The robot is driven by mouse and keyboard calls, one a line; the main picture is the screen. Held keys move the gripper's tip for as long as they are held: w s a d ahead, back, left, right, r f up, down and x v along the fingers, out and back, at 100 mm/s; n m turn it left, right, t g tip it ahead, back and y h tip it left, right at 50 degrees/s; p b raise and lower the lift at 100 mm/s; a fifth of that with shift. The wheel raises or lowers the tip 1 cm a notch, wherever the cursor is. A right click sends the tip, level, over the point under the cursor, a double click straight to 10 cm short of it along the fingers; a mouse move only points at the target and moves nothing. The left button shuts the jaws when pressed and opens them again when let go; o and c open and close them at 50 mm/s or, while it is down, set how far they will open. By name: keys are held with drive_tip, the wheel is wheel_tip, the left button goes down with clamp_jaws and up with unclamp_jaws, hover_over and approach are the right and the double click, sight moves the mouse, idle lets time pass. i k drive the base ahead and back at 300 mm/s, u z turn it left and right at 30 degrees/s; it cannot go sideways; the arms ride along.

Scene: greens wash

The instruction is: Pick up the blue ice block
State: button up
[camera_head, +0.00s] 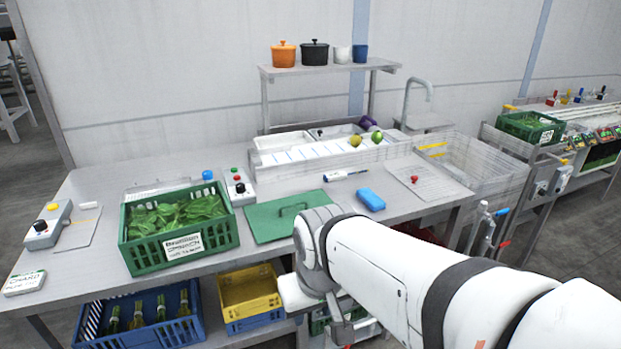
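The blue ice block (371,199) lies flat on the grey metal worktop, right of the green board. It is a small, rounded rectangular block, and nothing touches it from above. My white arm comes in from the lower right, and its wrist is just left of and below the block in the picture. My gripper (341,328) hangs below the wrist, in front of the worktop's front edge and apart from the block. Only a dark grey part of it shows, so its fingers cannot be made out.
A green board with a handle (262,222) and a marker (344,175) lie near the block. A green crate of leaves (133,254) stands at left. A white sheet with a red piece (440,184) lies to the right.

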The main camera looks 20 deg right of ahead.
sight(370, 198)
drive_tip(key=u, duration=0.05)
drive_tip(key=k, duration=0.55)
drive_tip(key=z, duration=2.1)
drive_tip(key=i, duration=1.4)
drive_tip(key=u, duration=2)
